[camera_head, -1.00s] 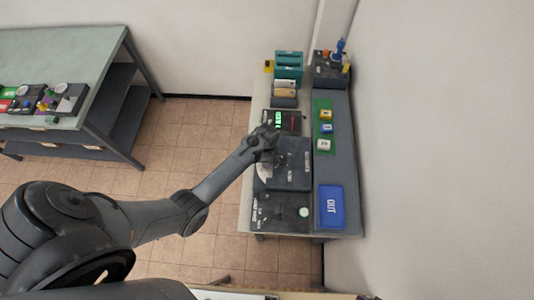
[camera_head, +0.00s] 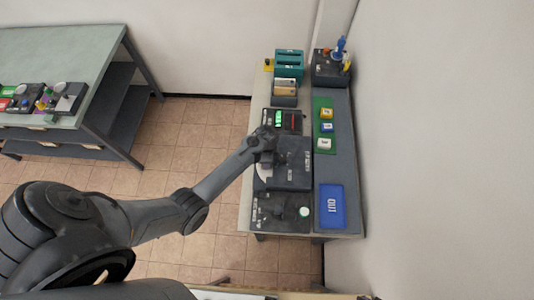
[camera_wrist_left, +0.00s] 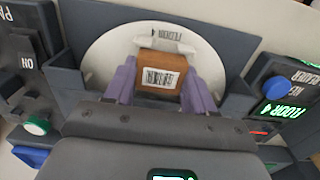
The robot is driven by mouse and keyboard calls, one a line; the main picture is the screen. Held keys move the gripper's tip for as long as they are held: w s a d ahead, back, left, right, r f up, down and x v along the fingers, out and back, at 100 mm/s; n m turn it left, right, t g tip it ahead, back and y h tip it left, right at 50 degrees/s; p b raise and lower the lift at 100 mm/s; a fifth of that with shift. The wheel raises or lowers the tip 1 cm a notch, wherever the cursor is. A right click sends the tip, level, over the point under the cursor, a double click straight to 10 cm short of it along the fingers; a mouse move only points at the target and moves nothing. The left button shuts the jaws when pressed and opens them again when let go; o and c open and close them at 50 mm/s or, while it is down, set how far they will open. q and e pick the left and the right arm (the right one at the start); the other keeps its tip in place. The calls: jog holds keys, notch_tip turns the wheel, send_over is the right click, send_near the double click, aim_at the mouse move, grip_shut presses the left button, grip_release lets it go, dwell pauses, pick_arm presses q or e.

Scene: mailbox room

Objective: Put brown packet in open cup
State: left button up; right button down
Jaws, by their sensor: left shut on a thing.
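My left gripper (camera_head: 268,152) is over the dark console on the right-hand bench. In the left wrist view its purple fingers (camera_wrist_left: 161,88) are shut on the brown packet (camera_wrist_left: 162,72), a small block with a white barcode label. The packet is in front of a white round disc (camera_wrist_left: 110,47) in a dark housing; I cannot tell whether it touches the disc. A pale flap with upside-down "FLOOR 4" lettering (camera_wrist_left: 172,37) shows just behind the packet. I cannot clearly pick out an open cup. In the head view the packet is hidden by my gripper.
A blue "OUT" tray (camera_head: 331,206), small blocks on a green strip (camera_head: 322,104) and teal holders (camera_head: 289,63) share the bench. Another table (camera_head: 88,62) stands left.

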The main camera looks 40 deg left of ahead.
pick_arm(q)
jog(key=shift+f, duration=0.55)
jog(key=o, duration=1.1)
jog(key=shift+o, duration=1.3)
jog(key=shift+r, duration=0.1)
jog(key=shift+r+p, duration=2.95)
jog(key=shift+p, duration=0.05)
